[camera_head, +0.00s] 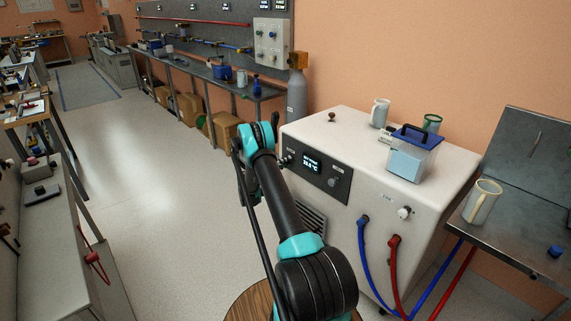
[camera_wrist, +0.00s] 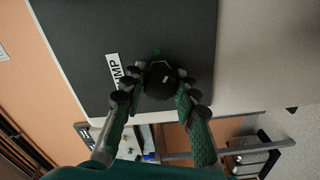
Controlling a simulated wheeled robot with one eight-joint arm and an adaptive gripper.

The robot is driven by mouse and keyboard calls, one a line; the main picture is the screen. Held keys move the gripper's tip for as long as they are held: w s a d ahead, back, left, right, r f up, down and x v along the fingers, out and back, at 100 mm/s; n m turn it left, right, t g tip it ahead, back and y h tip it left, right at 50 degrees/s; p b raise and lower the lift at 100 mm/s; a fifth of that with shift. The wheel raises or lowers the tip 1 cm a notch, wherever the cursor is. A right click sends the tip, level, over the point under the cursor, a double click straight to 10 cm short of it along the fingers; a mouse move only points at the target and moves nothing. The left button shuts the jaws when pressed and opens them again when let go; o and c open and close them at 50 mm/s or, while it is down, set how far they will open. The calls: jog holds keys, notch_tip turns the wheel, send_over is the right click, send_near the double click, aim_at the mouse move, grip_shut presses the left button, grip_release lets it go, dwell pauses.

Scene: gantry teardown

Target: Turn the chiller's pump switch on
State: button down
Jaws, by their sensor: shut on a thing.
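The chiller (camera_head: 440,198) is a cream box in the head view with a dark front panel (camera_head: 318,172) and a lit display. The pump switch (camera_wrist: 160,80) is a dark round knob in the wrist view, beside a white label (camera_wrist: 114,71) of which "UMP" is readable. My gripper (camera_wrist: 163,88) has its two green, dark-jointed fingers closed on either side of the knob. I cannot tell which way the knob is turned.
A blue-lidded box (camera_head: 410,158) and mugs stand on the chiller. Blue (camera_head: 363,255) and red (camera_head: 395,270) hoses leave its front low down. A steel table (camera_head: 520,240) with a mug (camera_head: 481,203) stands at the right. The floor (camera_head: 165,160) to the left is clear.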

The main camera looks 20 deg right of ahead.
jog(key=n, duration=0.6)
jog(key=shift+n, duration=0.4)
dwell(0.3)
jog(key=c, duration=1.1)
grip_release()
jog(key=shift+c, duration=0.2)
jog(key=shift+a, duration=0.15)
jog(key=v, duration=1.1)
jog(key=shift+s+a, duration=0.15)
jog(key=shift+a, duration=0.25)
